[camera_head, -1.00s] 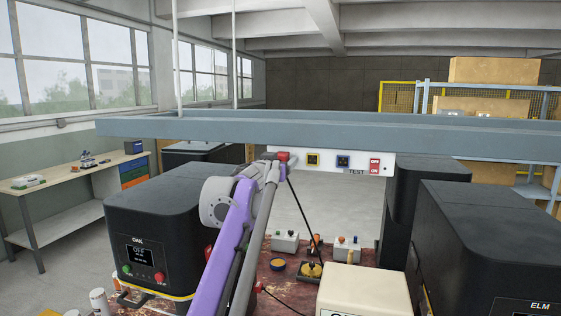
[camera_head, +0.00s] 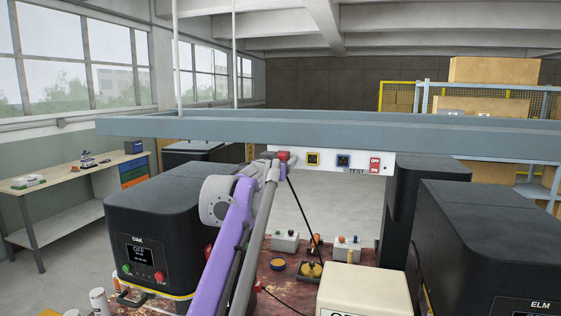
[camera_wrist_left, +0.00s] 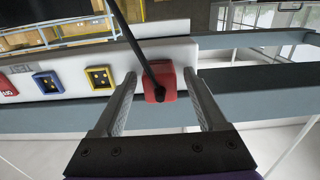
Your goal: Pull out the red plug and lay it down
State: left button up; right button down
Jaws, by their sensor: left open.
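The red plug (camera_head: 283,155) sits at the left end of the white socket panel (camera_head: 328,162) under the grey beam, with a black cable hanging from it. In the left wrist view the red plug (camera_wrist_left: 168,84) lies between the fingers of my left gripper (camera_wrist_left: 160,80). The fingers are open, one on each side of it, with a visible gap on both sides. In the head view my left gripper (camera_head: 272,158) is at the plug, partly hidden by its own arm. My right gripper is not in view.
Yellow (camera_head: 313,159) and blue (camera_head: 343,161) sockets and a red OFF/ON switch (camera_head: 375,165) are to the plug's right. Below is a worn red-brown bench (camera_head: 290,291) with small control boxes and a cream box (camera_head: 364,292). Black OAK (camera_head: 150,225) and ELM (camera_head: 495,240) machines flank it.

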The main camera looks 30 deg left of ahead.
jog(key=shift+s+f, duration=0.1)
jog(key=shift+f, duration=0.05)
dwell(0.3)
pick_arm(q)
grip_shut()
jog(key=shift+s+f, duration=0.1)
jog(key=shift+s, duration=0.05)
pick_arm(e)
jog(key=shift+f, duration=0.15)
